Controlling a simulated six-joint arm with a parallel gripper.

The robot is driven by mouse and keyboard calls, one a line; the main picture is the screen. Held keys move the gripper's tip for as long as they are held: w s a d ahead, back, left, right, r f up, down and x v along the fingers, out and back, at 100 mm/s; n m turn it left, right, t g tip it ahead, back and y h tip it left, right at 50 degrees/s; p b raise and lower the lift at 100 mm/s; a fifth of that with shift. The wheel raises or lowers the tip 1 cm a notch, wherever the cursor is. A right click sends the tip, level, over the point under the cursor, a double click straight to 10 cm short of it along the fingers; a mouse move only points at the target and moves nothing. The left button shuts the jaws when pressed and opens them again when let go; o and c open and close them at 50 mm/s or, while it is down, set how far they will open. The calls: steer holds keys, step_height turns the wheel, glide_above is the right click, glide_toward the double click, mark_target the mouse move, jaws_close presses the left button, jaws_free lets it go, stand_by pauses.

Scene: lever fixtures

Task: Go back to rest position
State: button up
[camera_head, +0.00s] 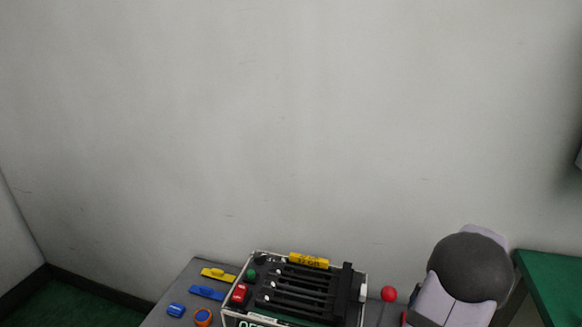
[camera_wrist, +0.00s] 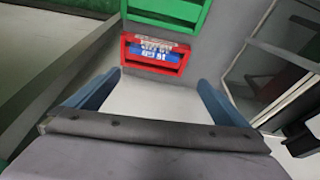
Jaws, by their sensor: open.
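My gripper (camera_wrist: 159,78) shows in the wrist view with its two blue fingers spread apart and nothing between them. Beyond the fingertips are a red frame with a blue and white label (camera_wrist: 155,53) and a green frame (camera_wrist: 168,10) above it. In the head view, a grey rounded part of my arm (camera_head: 468,268) stands at the lower right. My fingers cannot be made out there.
In the head view, a lever box (camera_head: 300,290) with black slots sits on a grey table (camera_head: 180,290). A red ball knob (camera_head: 389,294) stands just right of it. Yellow and blue handles (camera_head: 207,292) lie left. A green surface (camera_head: 552,285) is at far right.

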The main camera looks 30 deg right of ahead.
steer(key=w+a+r+n+t+p, duration=0.1)
steer(key=w+a+r+n+p, duration=0.35)
steer(key=w+a+r, duration=0.7)
steer(key=shift+n+y, duration=0.8)
steer(key=shift+n, duration=0.15)
steer(key=w+a, duration=0.1)
steer(key=a, duration=0.2)
steer(key=w+a+b, duration=0.1)
steer(key=a, duration=0.2)
steer(key=w+a, duration=0.1)
steer(key=a, duration=0.2)
steer(key=shift+w+a+r+b, duration=0.1)
steer(key=shift+a+r+b, duration=0.1)
steer(key=shift+r+b, duration=0.2)
steer(key=s+a+f+n+g+y+b, duration=0.1)
steer(key=s+a+f+n, duration=0.15)
steer(key=a, duration=1.55)
steer(key=s+a+f+g+b, duration=0.2)
steer(key=s+a+f+b, duration=0.2)
steer(key=s+a+f, duration=0.5)
step_height(320, 180, up, 20)
steer(key=d+p, duration=0.1)
steer(key=p, duration=1.9)
step_height(320, 180, down, 19)
steer(key=b, duration=1.9)
steer(key=shift+s+d+m, duration=0.2)
steer(key=shift+s+m, duration=0.1)
steer(key=shift+m, duration=0.05)
